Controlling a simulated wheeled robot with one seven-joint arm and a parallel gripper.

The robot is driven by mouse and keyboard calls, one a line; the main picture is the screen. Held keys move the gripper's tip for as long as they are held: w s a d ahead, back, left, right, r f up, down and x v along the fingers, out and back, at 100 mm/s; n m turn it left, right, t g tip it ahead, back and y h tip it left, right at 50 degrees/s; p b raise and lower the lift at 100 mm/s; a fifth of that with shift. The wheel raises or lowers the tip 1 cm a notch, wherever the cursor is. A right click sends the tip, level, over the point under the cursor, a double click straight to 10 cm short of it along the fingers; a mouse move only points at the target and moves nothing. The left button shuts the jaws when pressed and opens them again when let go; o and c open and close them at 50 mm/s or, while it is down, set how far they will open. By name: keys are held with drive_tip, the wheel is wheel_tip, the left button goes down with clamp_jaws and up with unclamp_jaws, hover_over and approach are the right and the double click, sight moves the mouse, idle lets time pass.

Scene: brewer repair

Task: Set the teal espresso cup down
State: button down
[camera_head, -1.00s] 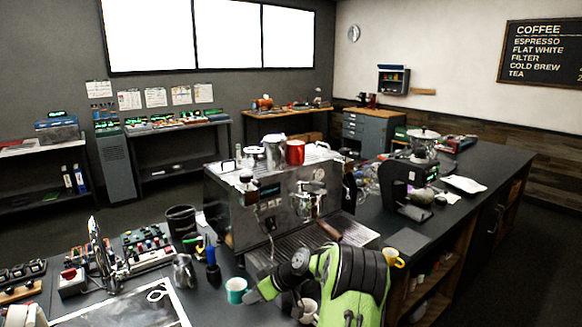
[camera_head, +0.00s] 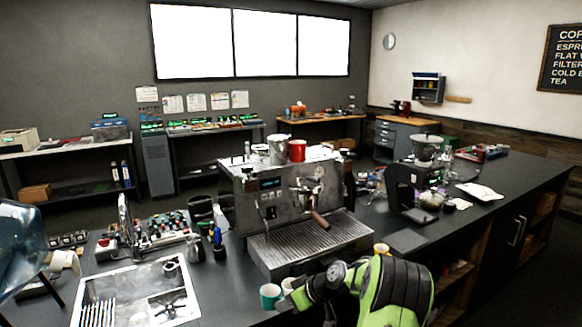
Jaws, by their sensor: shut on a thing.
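The teal espresso cup (camera_head: 270,295) is in the lower middle of the head view, in front of the espresso machine's left front corner. It looks upright, its open top showing. My gripper (camera_head: 284,302) reaches it from the right and is shut on its right side. The fingertips are small and partly hidden by my green and black arm. I cannot tell whether the cup's base touches the dark counter (camera_head: 225,285).
The espresso machine (camera_head: 270,205) and its drip tray (camera_head: 305,242) stand just behind the cup. A sink (camera_head: 98,288) lies to the left. A white cup (camera_head: 288,284) is close by the gripper. Bare counter lies left of the teal cup.

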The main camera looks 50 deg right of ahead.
drive_tip(key=w+a+f+m+h, duration=0.1)
drive_tip(key=a+f, duration=0.3)
drive_tip(key=a, duration=0.6)
drive_tip(key=w+a+f+m+h, duration=0.1)
drive_tip(key=w+a+f, duration=0.3)
drive_tip(key=a, duration=0.7)
drive_tip(key=w+a+f+m, duration=0.1)
drive_tip(key=w+a+f, duration=0.2)
drive_tip(key=a, duration=0.7)
drive_tip(key=shift+w+a+f+h, duration=0.15)
drive_tip(key=shift+a+f+h, duration=0.25)
drive_tip(key=shift+f, duration=0.45)
